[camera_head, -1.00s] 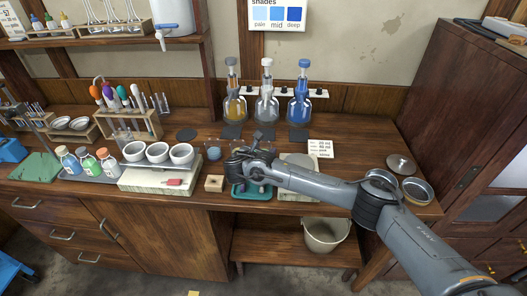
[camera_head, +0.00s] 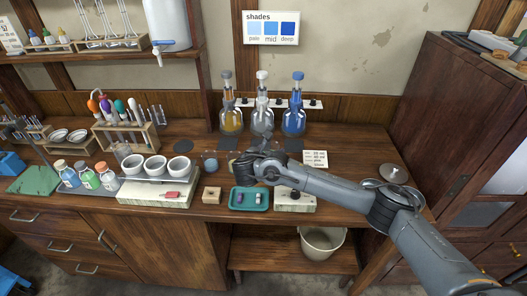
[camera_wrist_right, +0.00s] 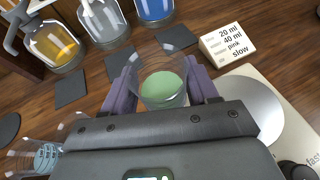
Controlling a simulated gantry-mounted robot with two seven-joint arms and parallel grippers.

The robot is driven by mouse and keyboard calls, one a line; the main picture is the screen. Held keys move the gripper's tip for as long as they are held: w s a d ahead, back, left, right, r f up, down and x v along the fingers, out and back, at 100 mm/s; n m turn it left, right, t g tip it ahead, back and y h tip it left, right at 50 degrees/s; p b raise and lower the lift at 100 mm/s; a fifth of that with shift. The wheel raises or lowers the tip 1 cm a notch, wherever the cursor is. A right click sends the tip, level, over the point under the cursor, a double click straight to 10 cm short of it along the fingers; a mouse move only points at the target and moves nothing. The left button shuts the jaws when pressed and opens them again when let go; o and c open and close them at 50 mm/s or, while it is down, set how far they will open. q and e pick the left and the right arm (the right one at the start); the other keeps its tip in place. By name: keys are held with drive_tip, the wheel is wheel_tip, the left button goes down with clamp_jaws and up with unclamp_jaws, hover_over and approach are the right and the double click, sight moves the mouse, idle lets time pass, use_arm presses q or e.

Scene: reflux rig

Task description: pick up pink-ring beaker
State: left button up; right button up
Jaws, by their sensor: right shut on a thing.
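My right gripper (camera_head: 260,152) is over the middle of the bench, in front of the row of flasks. In the right wrist view its two purple fingers (camera_wrist_right: 163,88) are shut on a clear glass beaker (camera_wrist_right: 158,68), one on each side. Pale green shows at the bottom of this beaker; I cannot make out a pink ring on it. In the head view the gripper mostly hides this beaker. I cannot tell how far it is above the bench. My left gripper is in neither current view.
Yellow (camera_head: 231,121), clear (camera_head: 262,121) and blue (camera_head: 293,121) flasks stand behind. A green tray (camera_head: 235,208) and a white stirrer plate (camera_head: 296,206) lie in front. Another beaker (camera_head: 210,163) stands to the left. A card (camera_head: 315,158) stands right.

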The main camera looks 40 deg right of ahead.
drive_tip(key=s, duration=0.1)
drive_tip(key=s+d+r+p, duration=0.1)
drive_tip(key=s+d+r, duration=0.1)
drive_tip(key=shift+s+r, duration=0.25)
drive_tip(key=shift+s+d+r+p, duration=0.25)
drive_tip(key=shift+s+r+p, duration=0.15)
drive_tip(key=shift+s, duration=0.15)
drive_tip(key=shift+s+d+r+p, duration=0.25)
drive_tip(key=shift+s+r+p, duration=0.1)
drive_tip(key=shift+s, duration=0.2)
drive_tip(key=r+p, duration=0.5)
drive_tip(key=shift+s+d+r+p, duration=0.2)
drive_tip(key=shift+s+r+p, duration=0.1)
drive_tip(key=shift+s, duration=0.1)
